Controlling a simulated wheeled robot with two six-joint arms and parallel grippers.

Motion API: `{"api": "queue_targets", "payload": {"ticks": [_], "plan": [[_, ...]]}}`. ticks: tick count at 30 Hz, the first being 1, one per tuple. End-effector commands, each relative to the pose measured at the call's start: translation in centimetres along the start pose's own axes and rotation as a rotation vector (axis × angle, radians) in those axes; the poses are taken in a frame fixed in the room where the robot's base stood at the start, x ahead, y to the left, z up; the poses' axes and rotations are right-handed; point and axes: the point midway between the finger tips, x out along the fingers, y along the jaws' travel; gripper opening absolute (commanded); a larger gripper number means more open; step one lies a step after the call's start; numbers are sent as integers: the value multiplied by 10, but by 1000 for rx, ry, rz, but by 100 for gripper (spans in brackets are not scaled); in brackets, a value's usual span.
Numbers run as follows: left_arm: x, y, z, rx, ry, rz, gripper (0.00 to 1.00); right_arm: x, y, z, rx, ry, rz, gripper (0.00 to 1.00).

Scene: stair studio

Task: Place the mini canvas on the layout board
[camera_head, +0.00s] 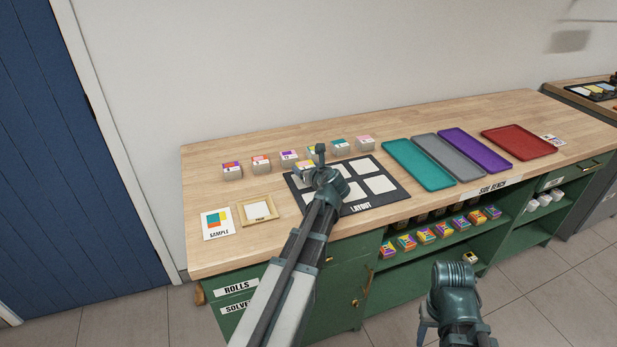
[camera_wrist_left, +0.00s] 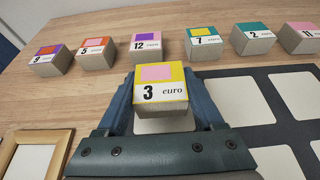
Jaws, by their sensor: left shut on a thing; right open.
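The mini canvas is a small block with a yellow top, a pink patch and a "3 euro" label (camera_wrist_left: 160,88). My left gripper (camera_head: 306,168) is shut on it, with a finger on each side in the left wrist view. In the head view the block (camera_head: 302,171) is partly hidden by my gripper. It is over the back-left part of the dark layout board (camera_head: 399,194); a white cell shows below it in the wrist view. I cannot tell whether it touches the board. My right gripper (camera_head: 428,318) is open and empty, low in front of the bench.
Several similar blocks stand in a row behind the board, among them the "12" block (camera_wrist_left: 146,48) and the "7" block (camera_wrist_left: 203,44). A sample card (camera_head: 217,223) and a framed piece (camera_head: 258,211) lie left. Teal (camera_head: 418,164), grey, purple and red trays lie right.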

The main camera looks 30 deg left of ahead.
Motion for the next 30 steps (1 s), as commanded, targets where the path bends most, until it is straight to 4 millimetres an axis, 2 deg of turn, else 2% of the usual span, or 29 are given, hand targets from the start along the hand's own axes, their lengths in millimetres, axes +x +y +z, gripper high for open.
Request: {"api": "queue_targets", "payload": {"ticks": [1,3,11,16,17,18,21,30], "plan": [[7,3,-12,-1,0,1,15,13,-1,-1,0,0,0,50],[10,5,-16,-1,0,1,15,19,-2,-1,0,0,0,50],[10,5,-13,0,0,0,15,16,-2,-1,0,0,0,50],[12,5,-18,0,0,-1,15,21,-2,-1,0,0,0,50],[11,5,-17,0,0,-1,74,20,-2,-1,0,0,0,50],[11,5,-16,0,0,-1,82,19,-2,-1,0,0,0,50],[11,5,-16,0,0,-1,99,19,-2,-1,0,0,0,50],[10,5,-15,0,0,-1,99,18,-2,-1,0,0,0,50]]}}
